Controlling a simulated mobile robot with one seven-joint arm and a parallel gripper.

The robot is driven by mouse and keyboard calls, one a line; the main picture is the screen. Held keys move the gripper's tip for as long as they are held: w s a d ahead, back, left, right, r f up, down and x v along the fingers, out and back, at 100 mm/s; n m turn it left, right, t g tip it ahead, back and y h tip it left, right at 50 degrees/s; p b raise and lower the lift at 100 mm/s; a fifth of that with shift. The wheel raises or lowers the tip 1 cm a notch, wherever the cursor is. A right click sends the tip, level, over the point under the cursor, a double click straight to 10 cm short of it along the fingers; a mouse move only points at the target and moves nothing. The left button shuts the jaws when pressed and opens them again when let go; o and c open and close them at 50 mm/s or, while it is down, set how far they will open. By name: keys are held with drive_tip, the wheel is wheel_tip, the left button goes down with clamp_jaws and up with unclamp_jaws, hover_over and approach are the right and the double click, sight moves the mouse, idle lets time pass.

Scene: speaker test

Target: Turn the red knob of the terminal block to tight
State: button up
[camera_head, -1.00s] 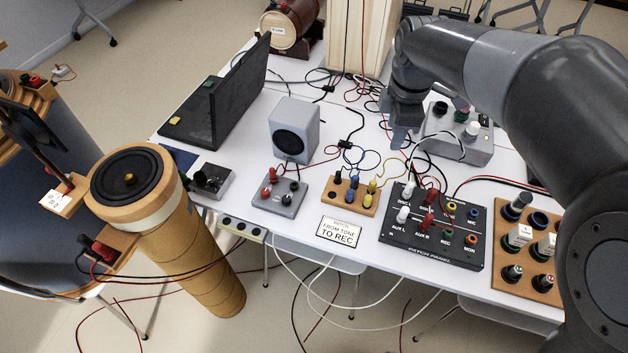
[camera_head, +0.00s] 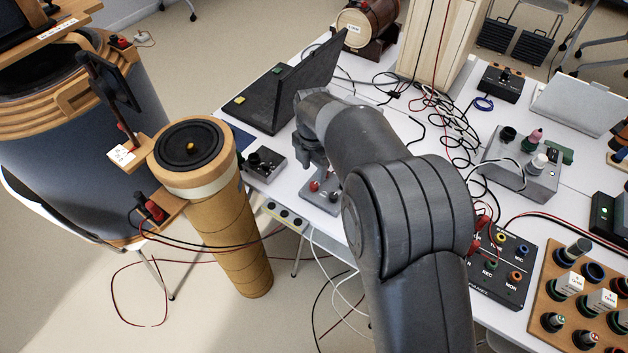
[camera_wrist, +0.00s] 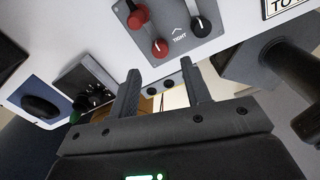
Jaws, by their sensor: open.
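The terminal block (camera_head: 322,206) is a small grey box on the table, partly hidden behind my arm in the head view. A red knob (camera_head: 314,186) shows on it. In the wrist view the block (camera_wrist: 178,47) lies beyond my fingertips, with a round red knob (camera_wrist: 160,48), a taller red post (camera_wrist: 138,18), a black knob (camera_wrist: 200,27) and a printed arrow with "TIGHT". My gripper (camera_wrist: 162,73) is open and empty, its fingers apart and short of the red knob in the picture. In the head view, my arm's end is over the block's far side.
A black control box (camera_head: 265,164) with knobs stands left of the block; it also shows in the wrist view (camera_wrist: 88,83). A strip with dark buttons (camera_head: 285,216) sits at the table's front edge. A cardboard-tube speaker (camera_head: 224,215) stands left. The patch panel (camera_head: 508,262) is right.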

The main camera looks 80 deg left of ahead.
sight(314, 184)
wheel_tip(314, 184, down, 6)
drive_tip(key=shift+c, duration=0.3)
clamp_jaws()
idle(0.4)
